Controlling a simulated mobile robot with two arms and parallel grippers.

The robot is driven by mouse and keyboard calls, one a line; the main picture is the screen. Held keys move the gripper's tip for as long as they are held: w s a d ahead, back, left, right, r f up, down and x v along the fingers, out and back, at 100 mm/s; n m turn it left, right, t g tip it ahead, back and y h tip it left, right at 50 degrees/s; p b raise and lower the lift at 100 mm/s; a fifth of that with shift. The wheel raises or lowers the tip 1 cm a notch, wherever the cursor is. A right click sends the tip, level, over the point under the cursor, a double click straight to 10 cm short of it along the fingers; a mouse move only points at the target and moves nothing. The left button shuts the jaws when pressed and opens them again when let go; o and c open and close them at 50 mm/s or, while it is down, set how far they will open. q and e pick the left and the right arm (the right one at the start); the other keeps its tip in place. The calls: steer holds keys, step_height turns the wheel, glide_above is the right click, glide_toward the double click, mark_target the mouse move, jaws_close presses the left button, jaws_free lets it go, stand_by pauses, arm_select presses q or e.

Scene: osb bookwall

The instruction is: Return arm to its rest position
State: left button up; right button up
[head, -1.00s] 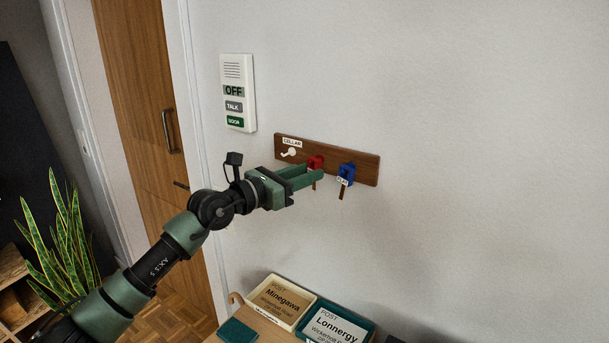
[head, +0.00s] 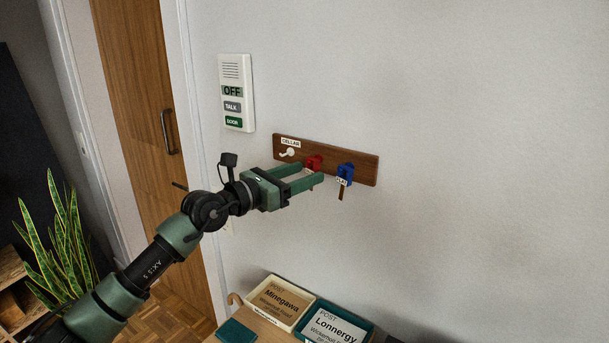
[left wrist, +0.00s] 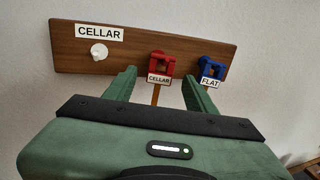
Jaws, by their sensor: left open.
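My left arm comes in from the left in the head view. Its green gripper (head: 308,175) is open in front of the wooden key rack (head: 364,168). In the left wrist view the gripper (left wrist: 163,88) has its fingers spread, with the red key (left wrist: 162,65) showing between and beyond them. The red key, tagged CELLAR, hangs on the rack's middle hook; in the head view it (head: 313,162) is partly hidden by a finger. The blue key (head: 345,172), tagged FLAT, hangs to its right. The hook (left wrist: 98,51) under the CELLAR label is empty. My right gripper is not in view.
A white intercom panel (head: 236,93) is on the wall, left of the rack. Below are a cream tray (head: 262,304) and a teal tray (head: 357,337) with labelled post. A plant (head: 58,243) and wooden door (head: 140,90) are at left. The wall at right is clear.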

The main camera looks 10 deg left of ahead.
arm_select(q)
steer(key=s+a+f+n+t+y+b, duration=0.1)
steer(key=s+a+n+t+y+b, duration=0.15)
steer(key=s+n+t, duration=0.9)
steer(key=s+a+f+n+g+y, duration=0.3)
steer(key=f+n+y, duration=0.1)
steer(key=f+n, duration=0.35)
steer(key=s+a+f+n+g+y, duration=0.35)
steer(key=f+n, duration=0.25)
steer(key=n, duration=0.3)
steer(key=s+a+f+n+g+y, duration=0.25)
steer(key=f+n+y, duration=0.25)
steer(key=f+n, duration=0.25)
steer(key=s+d+f+n+g+h, duration=0.25)
steer(key=s+f+g, duration=0.55)
steer(key=s, duration=0.4)
steer(key=s+d+f+n+g+h, duration=0.25)
steer(key=s+f+g, duration=0.25)
steer(key=s+f, duration=0.65)
step_height(320, 180, down, 25)
steer(key=s+d+g+b, duration=0.1)
steer(key=s+g+b, duration=0.1)
steer(key=s+a+f+b, duration=0.1)
steer(key=s+a+f, duration=0.2)
steer(key=s+f, duration=1.5)
steer(key=shift+f+g+y, duration=0.4)
steer(key=shift+f+g, duration=0.05)
steer(key=shift+f, duration=0.5)
